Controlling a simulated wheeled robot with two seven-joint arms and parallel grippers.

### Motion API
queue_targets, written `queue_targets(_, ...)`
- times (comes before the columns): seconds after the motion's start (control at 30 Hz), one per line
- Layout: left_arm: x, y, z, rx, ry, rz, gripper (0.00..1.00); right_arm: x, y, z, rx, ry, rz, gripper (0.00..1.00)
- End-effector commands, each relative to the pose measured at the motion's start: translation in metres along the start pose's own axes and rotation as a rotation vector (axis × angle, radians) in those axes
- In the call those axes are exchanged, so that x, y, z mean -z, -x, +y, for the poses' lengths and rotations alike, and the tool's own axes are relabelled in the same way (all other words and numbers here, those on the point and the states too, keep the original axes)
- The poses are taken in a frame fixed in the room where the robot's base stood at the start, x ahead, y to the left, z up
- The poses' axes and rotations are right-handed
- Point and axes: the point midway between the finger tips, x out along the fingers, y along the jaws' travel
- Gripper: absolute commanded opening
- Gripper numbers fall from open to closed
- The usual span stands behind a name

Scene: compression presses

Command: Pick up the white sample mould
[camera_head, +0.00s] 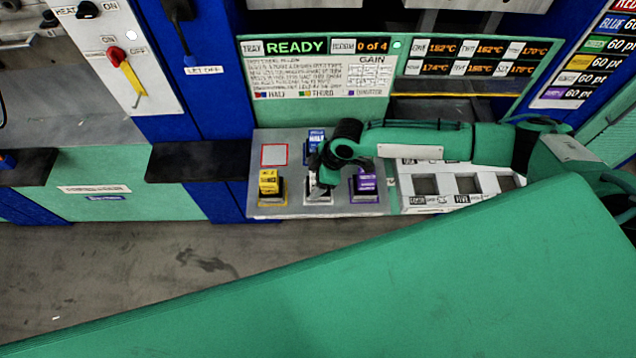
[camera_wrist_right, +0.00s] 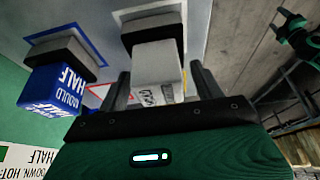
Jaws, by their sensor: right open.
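The white sample mould (camera_wrist_right: 157,72) is a small pale block with dark lettering, standing against a dark grey holder in the right wrist view. My right gripper (camera_wrist_right: 161,82) is open, with one finger on each side of the white mould; I cannot tell whether either finger touches it. In the head view my right gripper (camera_head: 317,184) reaches down over the white mould's place and hides most of it. A green and black gripper (camera_wrist_right: 294,28), apparently my left, shows small at the upper right of the wrist view; its jaw opening is unclear.
The blue mould (camera_wrist_right: 58,88) stands beside the white one; it also shows behind my gripper (camera_head: 315,138). The yellow mould (camera_head: 268,181) is to the left and the purple mould (camera_head: 364,184) close to the right. A red-outlined square (camera_head: 274,155) on the shelf is empty.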

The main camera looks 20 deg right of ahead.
Motion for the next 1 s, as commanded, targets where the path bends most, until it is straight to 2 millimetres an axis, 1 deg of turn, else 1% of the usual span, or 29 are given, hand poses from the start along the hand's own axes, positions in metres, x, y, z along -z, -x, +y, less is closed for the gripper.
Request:
queue_targets(0.23, 0.0001, 0.0001, -0.0001, 0.0, 0.0, 0.0, 0.63, -0.0003, -0.0018, 0.0, 0.0, 0.0, 0.0, 0.67)
queue_targets(0.37, 0.0001, 0.0001, 0.0, 0.0, -0.001, 0.0, 0.63, -0.0002, -0.0017, 0.0, 0.0, 0.0, 0.0, 0.42)
queue_targets(0.4, 0.0002, 0.0001, 0.0, 0.0, -0.001, 0.0, 0.63, -0.0002, -0.0016, 0.0, 0.0, 0.0, 0.0, 0.34)
queue_targets(0.47, 0.0002, 0.0001, 0.0, 0.0, -0.001, 0.0, 0.63, -0.0001, -0.0016, 0.0, 0.0, 0.0, 0.0, 0.22)
queue_targets(0.5, 0.0002, 0.0001, 0.0, 0.0, -0.001, 0.0, 0.63, -0.0001, -0.0015, 0.0, 0.0, 0.0, 0.0, 0.14)
queue_targets(0.57, 0.0002, 0.0001, 0.0, 0.0, -0.001, 0.0, 0.63, -0.0001, -0.0015, 0.0, 0.0, 0.0, 0.0, 0.02)
queue_targets(0.6, 0.0002, 0.0001, 0.0001, 0.0, -0.001, 0.0, 0.63, 0.0, -0.0014, 0.0, 0.0, 0.0, 0.0, 0.0)
queue_targets(0.87, 0.0003, 0.0001, 0.0002, 0.0, -0.001, 0.001, 0.63, 0.0016, 0.0001, 0.0008, -0.002, 0.001, 0.003, 0.0)
queue_targets(1.0, 0.0002, -0.0017, 0.0002, 0.0, -0.001, 0.001, 0.63, 0.0037, 0.0042, 0.001, -0.002, 0.002, 0.005, 0.0)
